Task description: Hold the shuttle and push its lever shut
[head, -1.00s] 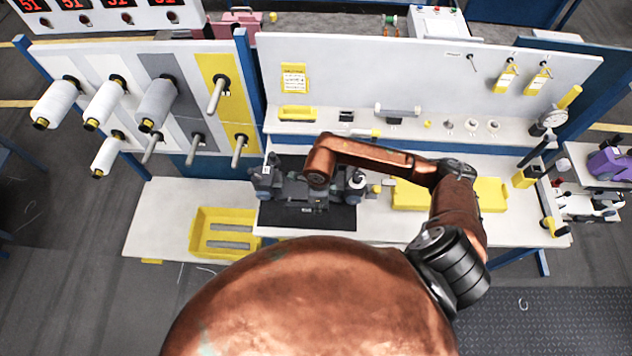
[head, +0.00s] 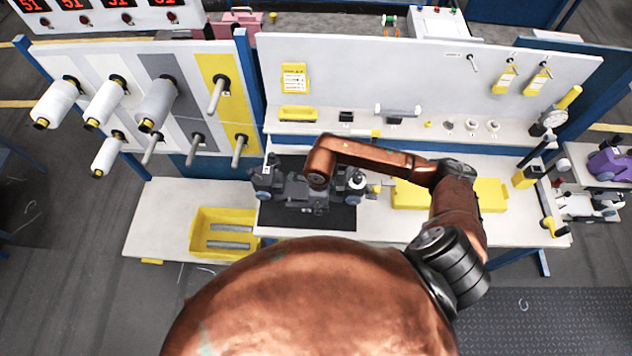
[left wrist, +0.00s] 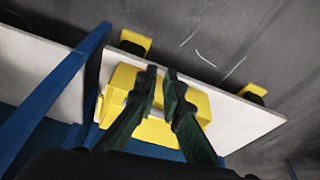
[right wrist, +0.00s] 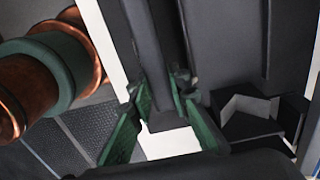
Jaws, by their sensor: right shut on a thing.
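The dark grey shuttle (head: 300,190) lies on a black mat (head: 335,218) on the white bench, partly hidden by my right arm. My right gripper (right wrist: 160,95) is in the right wrist view, with its green-padded fingers on either side of a dark grey bar (right wrist: 155,50) of the shuttle, shut on it. I cannot make out the lever there. My left gripper (left wrist: 161,72) shows in the left wrist view above a yellow tray (left wrist: 205,100). A narrow gap is between its fingertips, with nothing held. It does not show in the head view.
A yellow tray with grey bars (head: 232,216) stands left of the mat. A yellow box (head: 410,197) lies to the right. White thread spools (head: 104,103) hang on the panel at left. A dial gauge (head: 553,118) stands at the bench's right.

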